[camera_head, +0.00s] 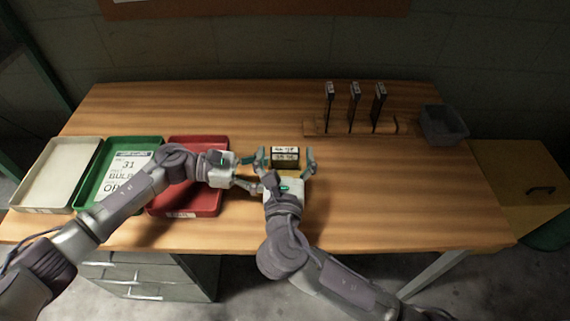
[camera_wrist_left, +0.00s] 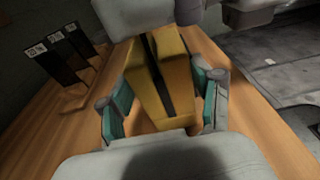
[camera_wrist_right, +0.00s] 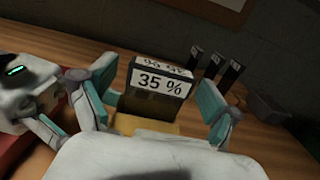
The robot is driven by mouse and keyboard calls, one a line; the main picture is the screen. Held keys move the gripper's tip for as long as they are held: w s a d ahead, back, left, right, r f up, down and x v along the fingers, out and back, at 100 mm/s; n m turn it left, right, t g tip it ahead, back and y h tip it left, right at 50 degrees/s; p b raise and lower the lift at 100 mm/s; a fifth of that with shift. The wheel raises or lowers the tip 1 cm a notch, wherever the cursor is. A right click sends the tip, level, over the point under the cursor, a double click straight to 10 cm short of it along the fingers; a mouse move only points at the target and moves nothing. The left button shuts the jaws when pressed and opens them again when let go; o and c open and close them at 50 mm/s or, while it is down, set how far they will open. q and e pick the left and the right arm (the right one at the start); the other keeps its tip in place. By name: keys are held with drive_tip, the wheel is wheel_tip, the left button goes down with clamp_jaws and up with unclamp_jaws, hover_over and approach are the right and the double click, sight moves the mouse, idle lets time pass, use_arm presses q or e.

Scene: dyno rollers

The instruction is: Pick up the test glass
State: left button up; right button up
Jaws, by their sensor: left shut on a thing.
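A yellow block (camera_wrist_left: 170,85) with a dark slot or pane down its middle is between the fingers of my left gripper (camera_wrist_left: 160,103), which is shut on it. In the right wrist view a dark box-like piece (camera_wrist_right: 158,83) labelled "35 %" stands over the yellow base (camera_wrist_right: 147,125); it also shows in the head view (camera_head: 285,156). My right gripper (camera_head: 287,163) is open, its fingers spread on either side of this piece with gaps. Several dark upright panes (camera_head: 354,105) with white labels stand in a wooden rack (camera_head: 315,128). Which one is the test glass I cannot tell.
White (camera_head: 56,175), green (camera_head: 90,182) and red (camera_head: 205,198) trays lie at the left of the wooden table (camera_head: 400,200). A grey bin (camera_head: 443,124) stands at the right rear. The front right of the table is clear. My two grippers are close together.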

drive_tip(key=c, duration=1.1)
wheel_tip(320, 180, up, 18)
drive_tip(key=shift+r, duration=0.1)
use_arm(q)
drive_tip(key=o, duration=1)
